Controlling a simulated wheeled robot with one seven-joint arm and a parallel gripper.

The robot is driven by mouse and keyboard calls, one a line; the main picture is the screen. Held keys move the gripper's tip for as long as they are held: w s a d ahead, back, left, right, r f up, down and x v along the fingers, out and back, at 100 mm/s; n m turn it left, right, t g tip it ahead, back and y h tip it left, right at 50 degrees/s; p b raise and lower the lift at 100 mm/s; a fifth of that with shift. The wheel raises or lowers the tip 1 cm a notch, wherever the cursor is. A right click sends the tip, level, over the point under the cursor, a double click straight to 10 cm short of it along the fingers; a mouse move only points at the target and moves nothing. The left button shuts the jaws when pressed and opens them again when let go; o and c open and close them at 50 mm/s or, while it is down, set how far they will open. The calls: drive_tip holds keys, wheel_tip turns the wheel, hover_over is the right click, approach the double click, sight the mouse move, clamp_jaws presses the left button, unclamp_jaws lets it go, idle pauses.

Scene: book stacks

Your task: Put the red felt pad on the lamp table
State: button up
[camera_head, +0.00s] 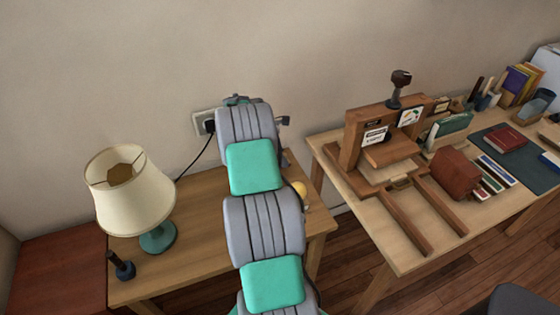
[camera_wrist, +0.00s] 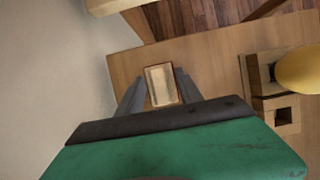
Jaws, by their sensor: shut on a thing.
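My gripper (camera_wrist: 160,88) shows in the wrist view, with its two grey fingers shut on a small rectangular piece. The piece has a pale tan face and a thin reddish rim; I take it to be the red felt pad (camera_wrist: 161,85), though little red shows. Below it is the wooden top of the lamp table (camera_wrist: 218,72); I cannot tell the gap. In the head view the lamp table (camera_head: 190,255) stands at left with a cream-shaded lamp (camera_head: 131,195) on a teal base. My arm crosses in front of this table and hides my gripper and the pad there.
A yellow knob (camera_wrist: 298,70) on a wooden piece stands right of my gripper; it also peeks out beside my arm (camera_head: 300,190). A dark blue stamp-like object (camera_head: 122,267) stands near the table's left front. A desk (camera_head: 400,250) with a wooden press and books stands at right.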

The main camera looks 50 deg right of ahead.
wheel_tip(320, 180, down, 2)
drive_tip(key=shift+f, duration=0.1)
drive_tip(key=o, duration=1.2)
drive_tip(key=shift+a, duration=0.1)
drive_tip(key=v, duration=1.2)
drive_tip(key=w+a+r+m+t, duration=0.15)
drive_tip(key=a+r, duration=0.25)
drive_tip(key=a, duration=0.4)
drive_tip(key=w+a+r+m+t, duration=0.1)
drive_tip(key=w+a+r+m, duration=0.1)
drive_tip(key=a+r, duration=0.35)
drive_tip(key=s+a+m+t+y, duration=0.1)
drive_tip(key=s+a, duration=0.3)
drive_tip(key=a, duration=0.6)
drive_tip(key=s+a+m+t+y, duration=0.1)
drive_tip(key=s+a+m, duration=0.3)
drive_tip(key=a, duration=0.6)
drive_tip(key=s+a+m+t+y, duration=0.1)
drive_tip(key=s+a, duration=0.4)
drive_tip(key=a, duration=0.5)
drive_tip(key=shift+s+a+f+m+y, duration=0.15)
drive_tip(key=shift+m+y, duration=0.1)
drive_tip(key=shift+m, duration=0.3)
drive_tip(key=shift+w+a+f+m+y, duration=0.15)
drive_tip(key=shift+m+y, duration=0.1)
drive_tip(key=shift+m, duration=0.25)
